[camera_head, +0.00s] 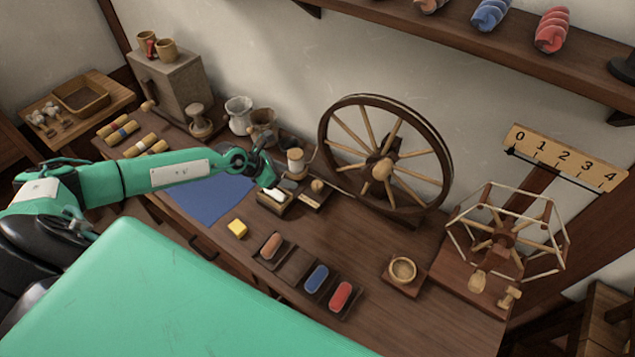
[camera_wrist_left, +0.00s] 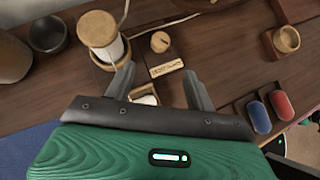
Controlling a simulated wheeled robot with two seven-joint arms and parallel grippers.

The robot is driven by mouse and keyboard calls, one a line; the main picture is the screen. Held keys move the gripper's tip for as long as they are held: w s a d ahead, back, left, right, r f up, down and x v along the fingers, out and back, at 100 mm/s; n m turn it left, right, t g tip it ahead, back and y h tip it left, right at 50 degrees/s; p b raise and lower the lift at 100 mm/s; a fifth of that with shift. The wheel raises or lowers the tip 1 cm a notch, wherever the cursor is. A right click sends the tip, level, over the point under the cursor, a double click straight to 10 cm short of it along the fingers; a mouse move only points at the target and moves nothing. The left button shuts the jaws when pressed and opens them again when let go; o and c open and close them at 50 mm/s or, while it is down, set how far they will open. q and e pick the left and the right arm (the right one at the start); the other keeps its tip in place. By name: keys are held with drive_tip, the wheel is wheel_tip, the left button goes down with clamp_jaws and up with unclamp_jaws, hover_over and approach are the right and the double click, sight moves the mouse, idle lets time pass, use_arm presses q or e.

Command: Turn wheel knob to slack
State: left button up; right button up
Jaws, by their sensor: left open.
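The wheel knob (camera_head: 317,185) is a small round wooden knob on a dark wooden base with a pale label plate, just in front of the spinning wheel (camera_head: 357,177). In the left wrist view the knob (camera_wrist_left: 160,42) shows a dark mark on top; the label's lettering (camera_wrist_left: 165,68) is too small to read surely. My left gripper (camera_head: 273,181) is open, to the left of the knob in the head view. In the left wrist view its two fingers (camera_wrist_left: 158,76) point toward the knob's base, with the knob beyond the tips and not between them. My right gripper is not in view.
A thread spool (camera_head: 296,162) stands upright close to my gripper. A small tray with a white piece (camera_head: 275,202) sits beneath it.

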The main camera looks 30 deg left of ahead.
sight(315, 185)
use_arm(q)
drive_tip(key=b+x, duration=0.4)
drive_tip(key=x, duration=0.4)
drive_tip(key=shift+f+b, duration=0.2)
drive_tip(key=shift+b, duration=0.15)
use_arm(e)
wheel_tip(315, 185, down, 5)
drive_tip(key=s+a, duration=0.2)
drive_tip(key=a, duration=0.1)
use_arm(q)
drive_tip(key=b+x, duration=0.2)
drive_tip(key=x, duration=0.1)
drive_tip(key=shift+d+f, duration=0.1)
drive_tip(key=shift+w+d+f+b, duration=0.3)
drive_tip(key=shift+w+f+b, duration=0.05)
drive_tip(key=shift+w+b, duration=0.15)
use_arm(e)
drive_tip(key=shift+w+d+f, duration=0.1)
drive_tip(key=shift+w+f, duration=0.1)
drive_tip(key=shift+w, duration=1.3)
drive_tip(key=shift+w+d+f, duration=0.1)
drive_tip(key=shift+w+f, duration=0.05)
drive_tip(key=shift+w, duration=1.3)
